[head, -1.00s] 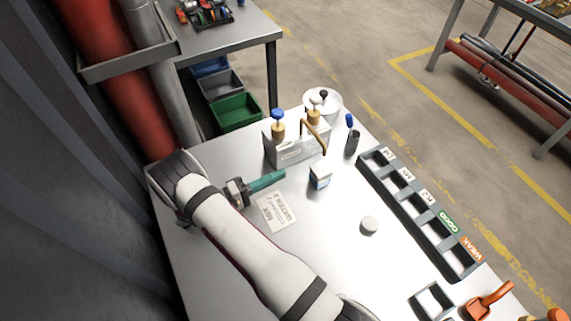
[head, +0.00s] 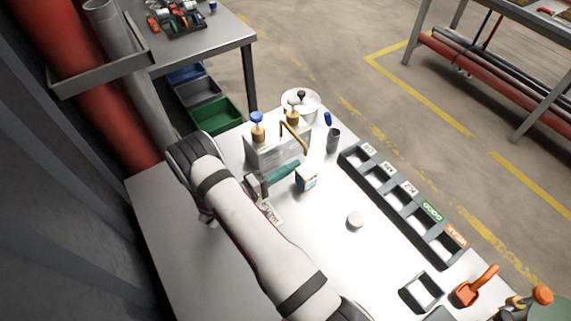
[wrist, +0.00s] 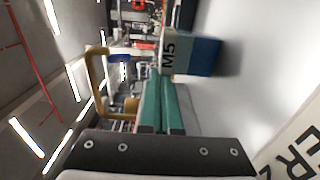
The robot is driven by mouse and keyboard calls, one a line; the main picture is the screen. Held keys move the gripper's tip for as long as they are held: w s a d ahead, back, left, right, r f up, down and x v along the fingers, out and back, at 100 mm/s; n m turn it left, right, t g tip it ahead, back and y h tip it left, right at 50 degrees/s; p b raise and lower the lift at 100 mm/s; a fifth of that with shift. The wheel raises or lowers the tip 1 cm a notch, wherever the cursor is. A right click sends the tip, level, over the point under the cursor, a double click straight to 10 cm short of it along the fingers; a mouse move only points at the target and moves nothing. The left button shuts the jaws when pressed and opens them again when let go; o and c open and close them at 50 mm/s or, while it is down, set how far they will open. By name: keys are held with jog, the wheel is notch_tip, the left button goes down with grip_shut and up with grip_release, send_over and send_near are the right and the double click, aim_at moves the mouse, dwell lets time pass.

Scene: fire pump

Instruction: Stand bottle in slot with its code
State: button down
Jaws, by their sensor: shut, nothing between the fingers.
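The bottle, a small white and blue block-like container (head: 306,180), stands upright on the bench. In the wrist view its side (wrist: 192,54) reads M5. My gripper (head: 296,165) has teal fingers, which are together and empty. In the wrist view the fingertips (wrist: 160,76) are close beside the bottle; I cannot tell whether they touch it. The dark slot rack (head: 400,203) runs along the bench's right edge.
A metal block with brass fittings (head: 277,150) stands behind the bottle, with a grey cup (head: 333,140) at its right. A round white piece (head: 355,221) lies in front. A printed card (head: 269,213) is partly under my arm. A square frame (head: 422,292) and orange tool (head: 478,286) lie near right.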

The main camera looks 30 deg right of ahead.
jog(key=s, duration=0.2)
jog(key=s+d, duration=0.1)
jog(key=s, duration=0.2)
jog(key=s+d, duration=0.1)
jog(key=s, duration=0.2)
jog(key=shift+d, duration=0.1)
